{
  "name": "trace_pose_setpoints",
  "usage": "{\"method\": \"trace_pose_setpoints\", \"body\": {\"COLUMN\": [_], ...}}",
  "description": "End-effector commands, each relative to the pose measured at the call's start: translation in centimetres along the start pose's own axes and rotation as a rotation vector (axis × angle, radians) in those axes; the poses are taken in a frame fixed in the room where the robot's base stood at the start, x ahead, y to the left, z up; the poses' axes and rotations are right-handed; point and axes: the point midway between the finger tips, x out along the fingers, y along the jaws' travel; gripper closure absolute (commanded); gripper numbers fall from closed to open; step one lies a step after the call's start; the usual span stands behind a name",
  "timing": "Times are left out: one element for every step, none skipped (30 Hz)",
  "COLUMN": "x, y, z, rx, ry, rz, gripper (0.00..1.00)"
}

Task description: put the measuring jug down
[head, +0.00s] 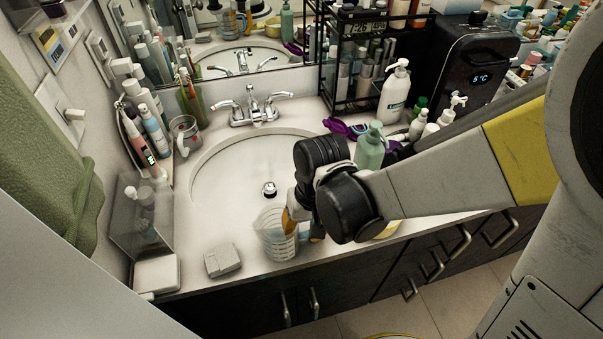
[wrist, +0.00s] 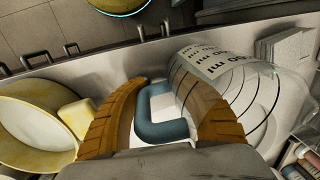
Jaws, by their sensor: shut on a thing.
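The jug looks about upright. Whether its base touches the counter I cannot tell.
The sink (head: 235,180) lies behind the jug. A yellow mug (wrist: 35,120) stands close on the other side of my gripper. A green pump bottle (head: 370,150) stands behind my wrist. Bare counter (head: 205,225) shows left of the jug.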

Motion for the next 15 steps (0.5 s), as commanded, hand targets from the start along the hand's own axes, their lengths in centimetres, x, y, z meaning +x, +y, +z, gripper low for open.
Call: {"method": "trace_pose_setpoints", "body": {"x": [-0.06, -0.02, 0.10, 0.23, 0.35, 0.48, 0.36, 0.32, 0.31, 0.30, 0.30, 0.30, 0.30, 0.30, 0.30], "y": [0.00, 0.01, 0.02, 0.04, 0.05, 0.06, 0.05, 0.05, 0.05, 0.05, 0.06, 0.06, 0.07, 0.07, 0.08], "z": [0.00, 0.00, 0.00, 0.01, 0.00, 0.01, 0.01, 0.01, 0.01, 0.01, 0.01, 0.02, 0.02, 0.02, 0.02], "rx": [0.000, 0.000, 0.000, 0.000, 0.000, 0.000, 0.000, 0.000, 0.000, 0.000, 0.000, 0.000, 0.000, 0.000, 0.000], "ry": [0.000, 0.000, 0.000, 0.000, 0.000, 0.000, 0.000, 0.000, 0.000, 0.000, 0.000, 0.000, 0.000, 0.000, 0.000], "rz": [0.000, 0.000, 0.000, 0.000, 0.000, 0.000, 0.000, 0.000, 0.000, 0.000, 0.000, 0.000, 0.001, 0.001, 0.001], "gripper": [1.00, 1.00, 1.00, 1.00, 1.00, 1.00, 0.65, 0.56, 0.48, 0.48, 0.48, 0.48, 0.48, 0.48, 0.48]}}
